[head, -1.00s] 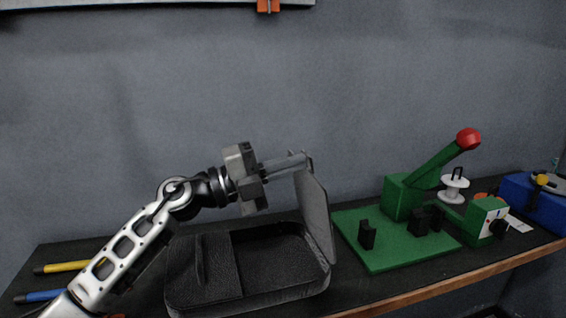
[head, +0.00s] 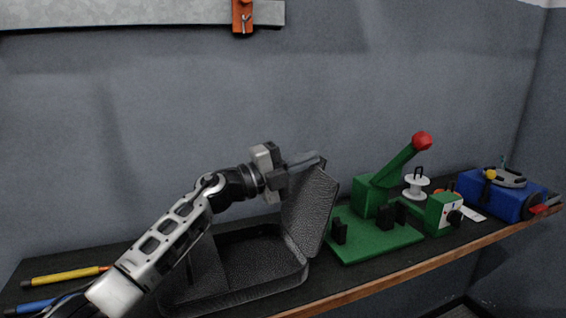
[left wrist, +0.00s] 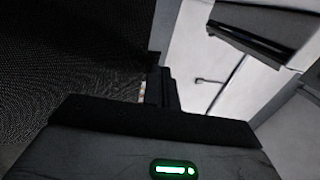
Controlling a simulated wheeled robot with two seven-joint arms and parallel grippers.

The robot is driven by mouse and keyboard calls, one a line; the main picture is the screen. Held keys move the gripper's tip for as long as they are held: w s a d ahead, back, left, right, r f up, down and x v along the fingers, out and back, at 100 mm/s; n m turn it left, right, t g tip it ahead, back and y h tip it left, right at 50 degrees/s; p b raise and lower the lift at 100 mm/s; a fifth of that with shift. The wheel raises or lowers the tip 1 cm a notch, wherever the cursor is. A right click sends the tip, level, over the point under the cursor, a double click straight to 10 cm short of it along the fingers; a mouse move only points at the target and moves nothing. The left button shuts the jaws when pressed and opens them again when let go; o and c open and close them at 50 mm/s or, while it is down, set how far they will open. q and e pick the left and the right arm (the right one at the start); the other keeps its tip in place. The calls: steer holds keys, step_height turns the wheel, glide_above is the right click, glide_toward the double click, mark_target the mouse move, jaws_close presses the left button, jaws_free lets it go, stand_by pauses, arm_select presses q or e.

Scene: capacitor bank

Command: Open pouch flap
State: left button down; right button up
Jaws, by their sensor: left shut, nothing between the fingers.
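A black textured pouch (head: 240,292) lies open on the dark bench. Its flap (head: 313,205) stands up at the pouch's right side, tilted. My left gripper (head: 318,158) is shut and empty, with its fingertips at the flap's upper edge; whether they touch it I cannot tell. In the left wrist view the shut fingers (left wrist: 161,88) point away from the camera, beside a dark textured surface that fills the left. My forearm hides part of the pouch's left side. My right gripper is not in view.
Right of the pouch is a green base (head: 375,240) with a red-knobbed lever (head: 422,141). A white spool (head: 416,186), a green box (head: 443,212) and a blue box (head: 500,198) stand further right. Yellow (head: 62,276) and blue (head: 38,306) handled tools lie at left. The bench's wooden front edge is near.

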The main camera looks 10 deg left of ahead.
arm_select(q)
steer(key=shift+s+d+r, duration=0.1)
steer(key=shift+r, duration=0.05)
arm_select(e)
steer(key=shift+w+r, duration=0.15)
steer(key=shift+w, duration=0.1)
arm_select(q)
steer(key=s+a+r, duration=0.3)
steer(key=s+a, duration=0.4)
steer(key=a, duration=0.4)
steer(key=shift+s+r, duration=0.3)
steer(key=shift+s, duration=0.05)
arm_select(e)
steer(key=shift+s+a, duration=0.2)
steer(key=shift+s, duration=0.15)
